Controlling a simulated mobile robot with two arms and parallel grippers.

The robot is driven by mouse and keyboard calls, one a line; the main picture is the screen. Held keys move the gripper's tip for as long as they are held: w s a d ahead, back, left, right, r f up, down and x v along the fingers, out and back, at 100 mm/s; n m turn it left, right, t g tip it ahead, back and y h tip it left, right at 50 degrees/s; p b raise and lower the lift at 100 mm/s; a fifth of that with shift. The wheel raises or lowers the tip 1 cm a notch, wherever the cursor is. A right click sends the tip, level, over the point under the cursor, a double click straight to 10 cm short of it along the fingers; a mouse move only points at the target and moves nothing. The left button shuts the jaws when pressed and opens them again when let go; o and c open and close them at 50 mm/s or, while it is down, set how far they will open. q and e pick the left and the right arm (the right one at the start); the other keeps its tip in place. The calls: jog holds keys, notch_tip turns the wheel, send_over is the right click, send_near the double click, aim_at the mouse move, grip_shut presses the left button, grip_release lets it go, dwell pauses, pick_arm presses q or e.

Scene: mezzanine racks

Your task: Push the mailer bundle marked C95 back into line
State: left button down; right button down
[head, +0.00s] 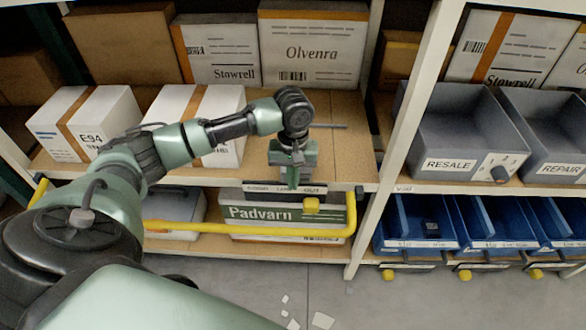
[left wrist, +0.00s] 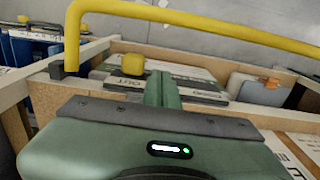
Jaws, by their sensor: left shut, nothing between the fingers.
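No marking C95 can be read in either view. A white box with an orange band marked E94 (head: 85,122) stands on the left of the middle shelf. A similar white box (head: 222,145) stands to its right; my left arm crosses in front and no marking on it can be read. My left gripper (head: 292,183) is to the right of that box, apart from it, over the shelf's front edge. Its green fingers are shut and empty, and they also show in the left wrist view (left wrist: 164,88). My right gripper is not in view.
A yellow rail (head: 250,232) runs along the front, with a yellow knob (head: 312,205) near the gripper. A Padvarn box (head: 265,213) lies below. An Olvenra box (head: 312,55) stands behind. A post (head: 412,110) and a RESALE bin (head: 462,130) are to the right.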

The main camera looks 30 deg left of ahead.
aim_at(305, 173)
pick_arm(q)
jog(key=shift+w+a+f+p, duration=0.1)
jog(key=shift+w+a+f, duration=0.25)
jog(key=shift+w+f, duration=0.25)
jog(key=shift+w+a+f+p, duration=0.1)
jog(key=shift+w+a+f, duration=0.25)
jog(key=shift+w+f, duration=0.25)
jog(key=shift+w+a+f+p, duration=0.1)
jog(key=shift+w+a+f, duration=0.25)
jog(key=shift+w+f, duration=0.25)
jog(key=shift+s+f, duration=0.1)
